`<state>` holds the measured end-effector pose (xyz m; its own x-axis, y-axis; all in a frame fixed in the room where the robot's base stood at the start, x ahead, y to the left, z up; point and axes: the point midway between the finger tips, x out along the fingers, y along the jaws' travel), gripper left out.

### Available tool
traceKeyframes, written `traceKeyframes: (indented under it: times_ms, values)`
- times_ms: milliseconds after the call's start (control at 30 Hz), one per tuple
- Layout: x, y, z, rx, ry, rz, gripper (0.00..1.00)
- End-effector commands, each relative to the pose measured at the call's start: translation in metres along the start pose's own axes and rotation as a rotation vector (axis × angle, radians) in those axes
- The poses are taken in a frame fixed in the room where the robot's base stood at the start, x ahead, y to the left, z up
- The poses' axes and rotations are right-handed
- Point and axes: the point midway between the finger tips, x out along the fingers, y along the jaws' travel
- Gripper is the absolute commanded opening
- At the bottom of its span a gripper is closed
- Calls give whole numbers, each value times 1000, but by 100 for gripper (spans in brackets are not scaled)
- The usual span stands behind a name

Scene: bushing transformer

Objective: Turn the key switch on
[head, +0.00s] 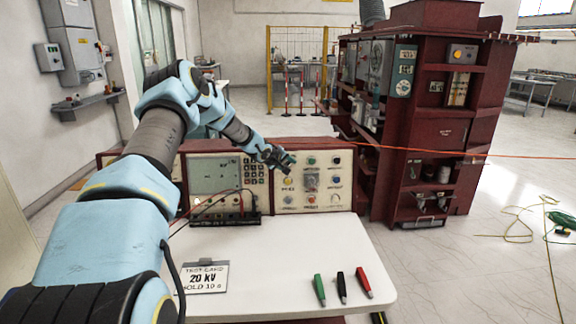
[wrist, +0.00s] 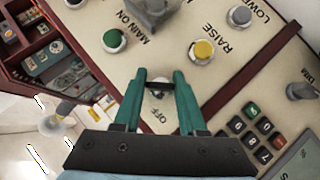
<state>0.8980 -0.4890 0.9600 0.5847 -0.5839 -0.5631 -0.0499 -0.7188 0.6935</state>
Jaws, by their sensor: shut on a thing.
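The key switch (wrist: 158,94) shows in the wrist view as a dark bar on a round, shiny base, on the cream control panel. The "OFF" label lies below it, and "MAIN ON" is printed above it. My gripper (wrist: 159,84) has its two green fingers on either side of the dark bar, shut on it. In the head view my gripper (head: 288,163) reaches the upper left of the control panel (head: 322,172), and the key switch is hidden behind it. The exact angle of the key is hard to tell.
Around the key in the wrist view are a green button (wrist: 114,40), a yellow button (wrist: 202,51) and a keypad (wrist: 258,135). A white table (head: 270,262) with a "20 kV" card (head: 204,278) and three coloured probes stands in front. A red cabinet (head: 436,130) stands right.

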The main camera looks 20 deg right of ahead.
Motion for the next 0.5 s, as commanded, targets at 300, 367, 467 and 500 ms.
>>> traceKeyframes:
  times_ms: [300, 367, 467, 500]
  values:
    - [0, 0, 1, 0, -1, 0, 69]
    - [0, 0, 1, 0, -1, 0, 71]
    - [0, 0, 0, -1, -1, 0, 71]
    - [0, 0, 0, -1, -1, 0, 71]
